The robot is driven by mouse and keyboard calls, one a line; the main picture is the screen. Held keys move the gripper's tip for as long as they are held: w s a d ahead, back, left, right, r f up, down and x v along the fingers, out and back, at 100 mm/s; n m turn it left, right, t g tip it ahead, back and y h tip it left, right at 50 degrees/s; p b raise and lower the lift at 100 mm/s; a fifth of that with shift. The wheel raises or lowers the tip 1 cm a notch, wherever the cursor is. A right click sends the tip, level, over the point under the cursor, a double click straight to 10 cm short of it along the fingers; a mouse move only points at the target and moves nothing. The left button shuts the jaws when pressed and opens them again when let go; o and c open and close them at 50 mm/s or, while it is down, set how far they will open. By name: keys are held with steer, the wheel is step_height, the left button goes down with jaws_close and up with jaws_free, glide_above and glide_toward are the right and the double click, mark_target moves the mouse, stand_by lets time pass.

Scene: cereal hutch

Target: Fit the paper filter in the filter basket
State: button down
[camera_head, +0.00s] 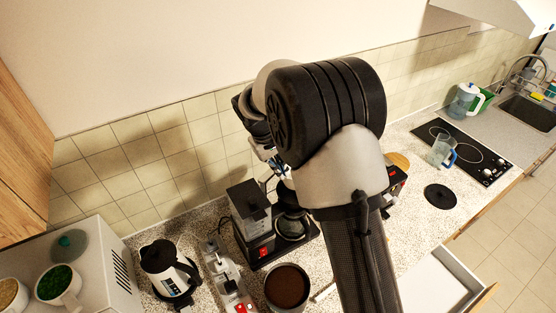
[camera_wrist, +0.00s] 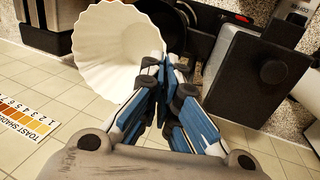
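A white fluted paper filter (camera_wrist: 112,48) is at the upper left of the wrist view, its wide mouth facing the camera. My gripper (camera_wrist: 168,68) is shut on the filter's right edge. In the head view my arm hides most of the gripper, which is above the coffee maker (camera_head: 255,225). The coffee maker's dark body (camera_wrist: 250,80) is right of the filter in the wrist view. Dark rounded parts (camera_wrist: 190,18) show behind the filter; I cannot tell which is the filter basket. The filter appears apart from the coffee maker, though its far side is hidden.
A kettle (camera_head: 165,265), a silver appliance (camera_head: 228,280) and a pot of brown contents (camera_head: 287,286) stand close by on the counter. The tiled wall is right behind the coffee maker. A glass jug (camera_head: 442,152) stands on the hob, and an open drawer (camera_head: 440,285) is below.

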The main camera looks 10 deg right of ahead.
steer(key=shift+s+f+b, duration=0.2)
steer(key=shift+f+b, duration=2.3)
steer(key=shift+f, duration=1.3)
steer(key=shift+s, duration=0.15)
steer(key=shift+f+b, duration=0.15)
steer(key=shift+b, duration=0.15)
steer(key=c, duration=2.3)
jaws_free()
steer(key=o, duration=0.6)
